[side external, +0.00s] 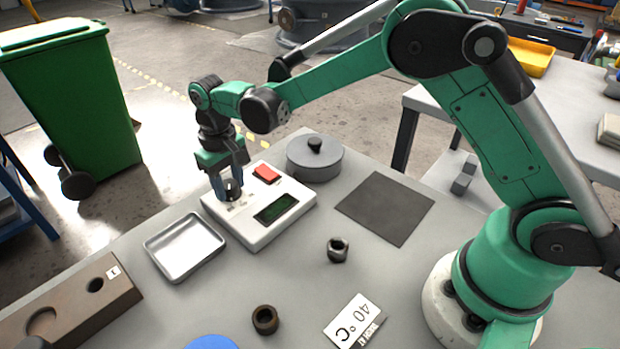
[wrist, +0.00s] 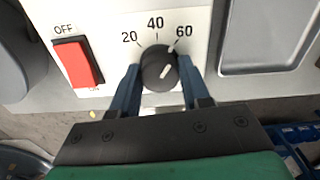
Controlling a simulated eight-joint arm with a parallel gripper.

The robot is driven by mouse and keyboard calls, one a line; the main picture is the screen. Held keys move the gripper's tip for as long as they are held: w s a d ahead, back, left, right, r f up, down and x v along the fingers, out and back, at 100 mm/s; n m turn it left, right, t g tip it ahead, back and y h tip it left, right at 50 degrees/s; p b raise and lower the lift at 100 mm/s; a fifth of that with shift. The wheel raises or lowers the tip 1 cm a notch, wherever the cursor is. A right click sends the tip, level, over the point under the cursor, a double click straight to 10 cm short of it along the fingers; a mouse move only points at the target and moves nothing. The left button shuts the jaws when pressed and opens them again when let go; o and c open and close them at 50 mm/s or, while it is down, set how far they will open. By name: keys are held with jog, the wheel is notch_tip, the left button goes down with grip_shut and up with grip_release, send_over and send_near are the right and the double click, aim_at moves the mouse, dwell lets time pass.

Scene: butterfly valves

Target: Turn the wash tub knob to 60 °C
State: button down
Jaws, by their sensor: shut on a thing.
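The wash tub control box (side external: 255,232) is white, with a red switch (side external: 266,173) and a dark green display (side external: 276,208) whose reading is too small to make out. In the wrist view, its black round knob (wrist: 158,68) sits below the marks 20, 40 and 60. The knob's short white line slants, with its upper end leaning right, toward the 60 side. My gripper (wrist: 158,82) is shut on the knob, one blue finger on each side. In the side view, my gripper (side external: 230,186) comes down over the knob, mostly hiding it.
A silver tray (side external: 184,247) lies left of the box; a lidded grey pot (side external: 314,158) stands behind it. A dark mat (side external: 386,208), two ring-like parts and a card reading 40 °C (side external: 354,320) lie on the table. A brown block (side external: 70,300) is front left.

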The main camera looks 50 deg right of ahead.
aim_at(229, 183)
jog(key=shift+m, duration=0.6)
jog(key=shift+c, duration=2.1)
grip_release()
jog(key=shift+r, duration=0.1)
jog(key=shift+r, duration=2.75)
